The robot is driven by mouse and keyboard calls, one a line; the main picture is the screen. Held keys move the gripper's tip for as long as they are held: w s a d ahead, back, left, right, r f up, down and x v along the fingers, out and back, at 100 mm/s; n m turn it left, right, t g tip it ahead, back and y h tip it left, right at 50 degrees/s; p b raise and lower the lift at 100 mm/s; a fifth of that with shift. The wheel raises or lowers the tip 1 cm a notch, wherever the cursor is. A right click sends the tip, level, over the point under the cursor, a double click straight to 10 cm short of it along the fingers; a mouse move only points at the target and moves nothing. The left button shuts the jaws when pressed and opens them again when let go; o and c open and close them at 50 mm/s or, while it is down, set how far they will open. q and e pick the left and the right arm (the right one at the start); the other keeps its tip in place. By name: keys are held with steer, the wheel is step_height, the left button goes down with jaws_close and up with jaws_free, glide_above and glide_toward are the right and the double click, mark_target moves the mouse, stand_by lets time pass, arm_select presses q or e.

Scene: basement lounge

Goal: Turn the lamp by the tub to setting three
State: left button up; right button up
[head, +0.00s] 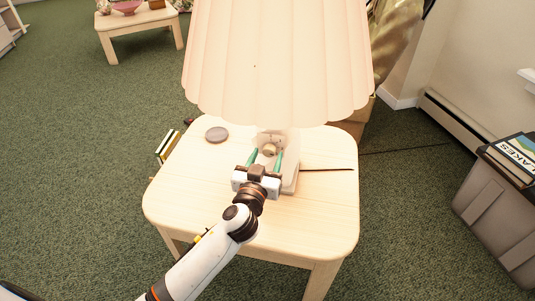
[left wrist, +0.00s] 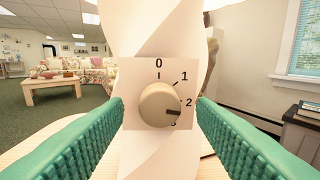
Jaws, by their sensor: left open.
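The lamp has a wide pleated cream shade (head: 275,60) and a pale base that stands on a light wood side table (head: 185,205). Its round beige knob (left wrist: 156,105) sits on a plate (left wrist: 132,73) marked 0, 1, 2 and 3. The knob's dark pointer mark faces right and slightly down, between 2 and 3; the 3 is partly covered by the knob. My left gripper (head: 265,159) is open, its green fingers either side of the knob with gaps to it in the left wrist view (left wrist: 160,112). My right gripper is not in view.
A grey tub (head: 490,215) with books (head: 515,158) on it stands on the floor at right. A low table (head: 140,28) stands far back left on open green carpet.

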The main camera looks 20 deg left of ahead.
arm_select(q)
steer(key=shift+w, duration=0.9)
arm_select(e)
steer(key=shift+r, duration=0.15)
arm_select(q)
steer(key=shift+c, duration=0.2)
steer(key=c, duration=0.9)
steer(key=shift+c, duration=0.2)
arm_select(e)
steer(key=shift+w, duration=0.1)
arm_select(q)
steer(key=m+p, duration=0.3)
steer(key=m, duration=0.5)
steer(key=shift+r+p, duration=0.15)
steer(key=shift+p, duration=0.25)
steer(key=shift+m, duration=0.9)
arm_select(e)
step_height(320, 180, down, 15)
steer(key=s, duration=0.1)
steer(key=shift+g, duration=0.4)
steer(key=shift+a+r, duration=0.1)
